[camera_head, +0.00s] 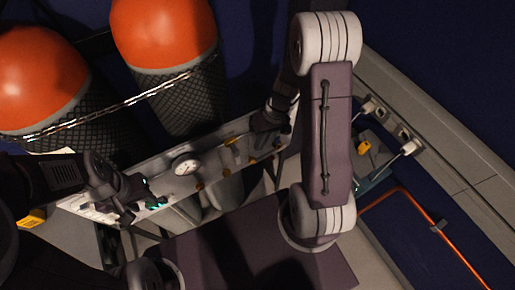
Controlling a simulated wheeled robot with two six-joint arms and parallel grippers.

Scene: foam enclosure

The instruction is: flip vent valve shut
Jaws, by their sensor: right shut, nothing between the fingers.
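A pale valve panel (215,158) runs across the middle of the view, below the orange-topped cylinders. It carries a round white gauge (186,164) and several small yellow fittings, one a yellow handle (231,141). I cannot tell which of them is the vent valve. My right gripper (284,138) is shut and empty at the panel's right end; its arm hides part of that end, and I cannot tell whether it touches anything. My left gripper (128,212) is at the panel's left end, near small green-lit parts (153,203). Its finger gap is too dark to read.
Two cylinders with orange tops, one at the left (38,78) and one further right (165,32), stand behind a chain (130,101). A grey ledge (440,140) and an orange pipe (425,214) lie at the right.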

